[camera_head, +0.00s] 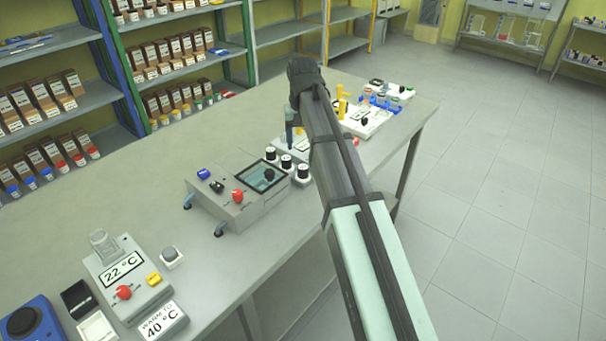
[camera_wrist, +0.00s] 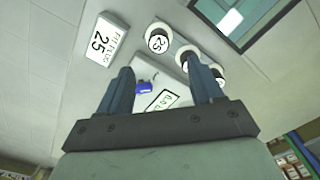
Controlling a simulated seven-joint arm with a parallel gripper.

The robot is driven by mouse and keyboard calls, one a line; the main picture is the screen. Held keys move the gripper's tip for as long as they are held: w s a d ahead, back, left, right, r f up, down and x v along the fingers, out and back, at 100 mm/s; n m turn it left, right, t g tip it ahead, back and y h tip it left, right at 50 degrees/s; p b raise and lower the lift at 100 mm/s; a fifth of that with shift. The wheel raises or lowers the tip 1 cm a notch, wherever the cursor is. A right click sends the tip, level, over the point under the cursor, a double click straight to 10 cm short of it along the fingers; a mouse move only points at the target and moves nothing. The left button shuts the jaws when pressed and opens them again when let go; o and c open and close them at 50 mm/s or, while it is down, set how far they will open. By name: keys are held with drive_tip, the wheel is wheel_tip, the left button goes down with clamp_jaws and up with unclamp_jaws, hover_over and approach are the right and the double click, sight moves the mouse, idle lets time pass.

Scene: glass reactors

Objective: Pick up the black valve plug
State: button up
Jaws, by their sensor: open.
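Several black plugs stand in a short row in the head view, among them a front one (camera_head: 303,170), a middle one (camera_head: 287,160) and a back one (camera_head: 271,153). I cannot tell for sure which is the valve plug. The wrist view shows round black-and-white pieces, one marked 25 (camera_wrist: 158,39) and another (camera_wrist: 187,55) beside it. A white sign reading FIT PLUG 25 (camera_wrist: 102,40) lies near them. My gripper (camera_head: 291,140) points down beside the row, behind it in the head view. Its fingers (camera_wrist: 162,84) are apart, with nothing seen held between them.
A grey device with a red knob (camera_head: 238,196) and dark window stands in front of the plugs. A 22 °C heater (camera_head: 122,268) is at front left. White units with coloured parts (camera_head: 367,118) stand at the table's far end. Bare tabletop (camera_head: 150,205) lies at left.

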sight(303, 167)
wheel_tip(303, 167, down, 5)
drive_tip(key=shift+s+f, duration=0.15)
drive_tip(key=shift+f, duration=2.45)
drive_tip(key=shift+c, duration=0.4)
drive_tip(key=c, duration=1)
drive_tip(key=shift+r, duration=0.15)
